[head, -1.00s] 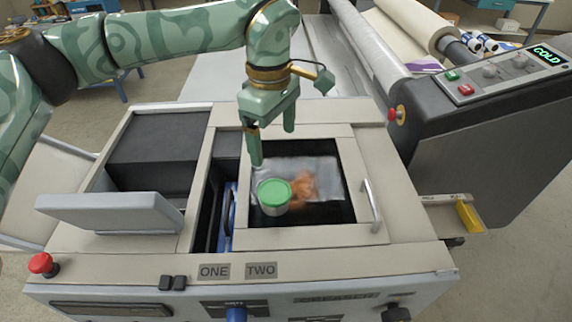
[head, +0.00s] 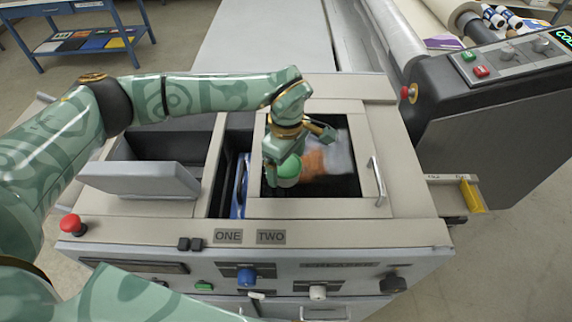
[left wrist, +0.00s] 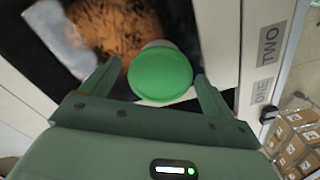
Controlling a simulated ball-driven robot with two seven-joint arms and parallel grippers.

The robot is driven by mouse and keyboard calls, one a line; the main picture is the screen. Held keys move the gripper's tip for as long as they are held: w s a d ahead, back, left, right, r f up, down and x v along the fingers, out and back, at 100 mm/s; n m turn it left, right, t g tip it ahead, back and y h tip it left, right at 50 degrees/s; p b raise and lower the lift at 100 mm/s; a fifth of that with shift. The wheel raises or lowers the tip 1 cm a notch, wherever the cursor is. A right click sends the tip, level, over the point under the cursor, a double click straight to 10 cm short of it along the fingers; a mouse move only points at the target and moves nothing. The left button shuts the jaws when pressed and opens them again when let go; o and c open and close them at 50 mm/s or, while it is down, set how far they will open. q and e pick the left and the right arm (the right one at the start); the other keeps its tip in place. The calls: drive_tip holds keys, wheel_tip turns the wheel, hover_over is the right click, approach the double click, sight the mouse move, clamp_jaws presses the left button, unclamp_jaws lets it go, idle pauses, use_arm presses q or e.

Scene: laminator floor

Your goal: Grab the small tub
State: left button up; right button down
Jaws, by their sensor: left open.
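The small tub (head: 287,172), pale with a green lid, stands in the square opening of the machine's right-hand compartment. My left gripper (head: 281,164) is down in that opening right at the tub and partly hides it in the head view. In the left wrist view, the tub's green lid (left wrist: 161,74) lies between the two open fingers (left wrist: 157,88), nearer the right one. I cannot tell whether either finger touches it. The tub's lower part is mostly hidden under its lid there. My right gripper is not in view.
A blurred orange-brown thing (head: 313,161) and a pale shiny sheet (head: 339,152) lie beside the tub. The opening has a beige frame (head: 373,150) with a handle (head: 377,180) on its right. An upright grey lid (head: 140,180) stands at the left compartment.

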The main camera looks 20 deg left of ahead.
use_arm(q)
drive_tip(key=shift+f, duration=0.5)
drive_tip(key=c, duration=1)
drive_tip(key=shift+o, duration=0.2)
